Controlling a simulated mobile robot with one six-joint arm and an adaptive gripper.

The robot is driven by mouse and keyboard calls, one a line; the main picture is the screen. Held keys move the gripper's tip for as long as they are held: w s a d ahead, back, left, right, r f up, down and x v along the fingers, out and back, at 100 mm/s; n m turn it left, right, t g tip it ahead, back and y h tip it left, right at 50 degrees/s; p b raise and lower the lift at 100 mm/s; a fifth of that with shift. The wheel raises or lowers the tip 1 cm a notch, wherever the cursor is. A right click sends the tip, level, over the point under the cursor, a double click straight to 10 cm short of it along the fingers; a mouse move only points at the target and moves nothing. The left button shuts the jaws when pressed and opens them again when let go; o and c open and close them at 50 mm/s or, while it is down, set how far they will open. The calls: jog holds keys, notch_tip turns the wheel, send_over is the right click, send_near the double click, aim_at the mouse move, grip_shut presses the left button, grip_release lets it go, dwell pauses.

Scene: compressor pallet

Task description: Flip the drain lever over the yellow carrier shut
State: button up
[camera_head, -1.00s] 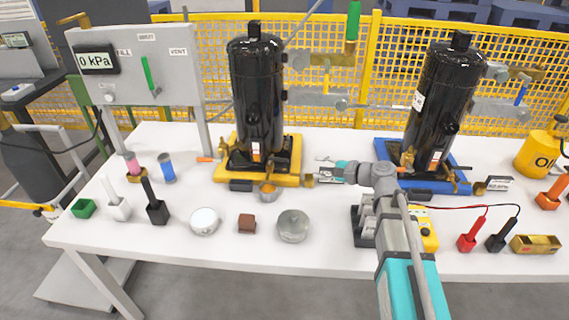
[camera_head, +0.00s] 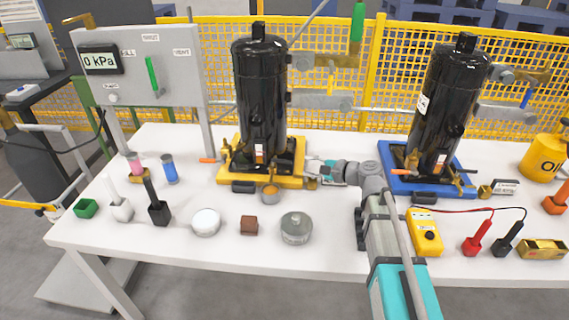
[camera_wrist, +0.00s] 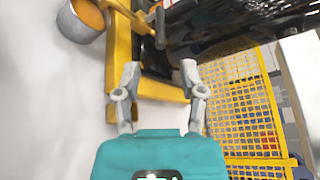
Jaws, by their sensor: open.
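The yellow carrier (camera_head: 228,182) bears a black compressor (camera_head: 260,95) on the table's left half. A small brass fitting (camera_head: 312,183) shows at its right front corner; I cannot tell the lever's exact position there. In the wrist view, the carrier's yellow frame (camera_wrist: 158,88) runs past the fingertips, and a thin dark lever-like part (camera_wrist: 160,26) stands out beyond it. My gripper (camera_head: 313,168) is at the carrier's right side, beside the brass fitting. In the wrist view my gripper (camera_wrist: 160,72) has its fingers apart, with nothing held between them.
A metal cup with orange contents (camera_head: 270,192) stands before the carrier; it also shows in the wrist view (camera_wrist: 72,28). The blue carrier (camera_head: 400,185) with a second compressor (camera_head: 445,110) is to the right.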

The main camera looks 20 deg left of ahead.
aim_at(288, 162)
jog(key=b+x, duration=0.1)
jog(key=x, duration=0.8)
jog(key=shift+a+b, duration=0.15)
jog(key=shift+b, duration=0.2)
grip_shut()
